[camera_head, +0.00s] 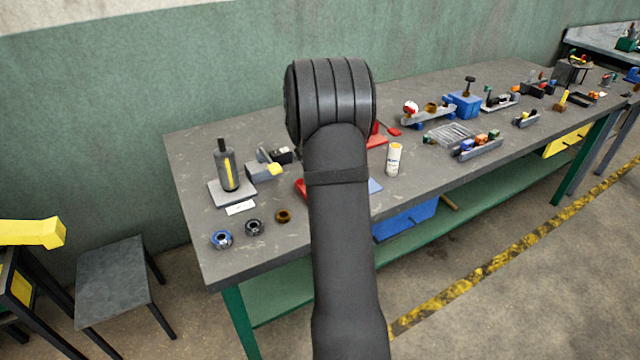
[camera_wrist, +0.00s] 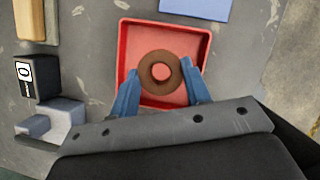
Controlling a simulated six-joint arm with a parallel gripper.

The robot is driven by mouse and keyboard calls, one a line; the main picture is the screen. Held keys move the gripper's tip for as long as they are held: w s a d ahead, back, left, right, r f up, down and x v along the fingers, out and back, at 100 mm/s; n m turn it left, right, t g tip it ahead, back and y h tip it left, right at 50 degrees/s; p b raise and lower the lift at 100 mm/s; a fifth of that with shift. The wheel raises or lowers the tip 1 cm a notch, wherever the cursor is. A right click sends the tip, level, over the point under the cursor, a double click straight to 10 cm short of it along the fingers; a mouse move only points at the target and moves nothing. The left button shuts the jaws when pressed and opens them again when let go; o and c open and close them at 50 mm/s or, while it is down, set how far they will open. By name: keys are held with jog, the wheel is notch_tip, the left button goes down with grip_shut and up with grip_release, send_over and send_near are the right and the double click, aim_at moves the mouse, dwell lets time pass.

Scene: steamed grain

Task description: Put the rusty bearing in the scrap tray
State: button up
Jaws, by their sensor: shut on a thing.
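In the wrist view, my gripper (camera_wrist: 162,88) has two blue fingers shut on a brown, rusty-looking ring, the rusty bearing (camera_wrist: 147,75). It is over the square red scrap tray (camera_wrist: 195,46), inside its outline, and red tray floor shows through its hole. I cannot tell how high the bearing is above the floor. In the head view, my arm hides the gripper, the held bearing and most of the tray; only a red edge of the tray (camera_head: 301,187) shows left of the arm.
A blue-rimmed bearing (camera_head: 222,239), a dark bearing (camera_head: 254,228) and a brownish one (camera_head: 283,216) lie on the bench (camera_head: 285,255) to the left. A blue sheet (camera_wrist: 196,8) lies beside the tray. A white can (camera_head: 394,160) stands right of my arm.

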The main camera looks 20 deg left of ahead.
jog(key=shift+a+f, duration=0.35)
jog(key=shift+f, duration=1.85)
jog(key=o, duration=1.1)
jog(key=shift+f, duration=0.15)
jog(key=shift+c, duration=0.2)
jog(key=v, duration=1.2)
jog(key=shift+w, duration=0.1)
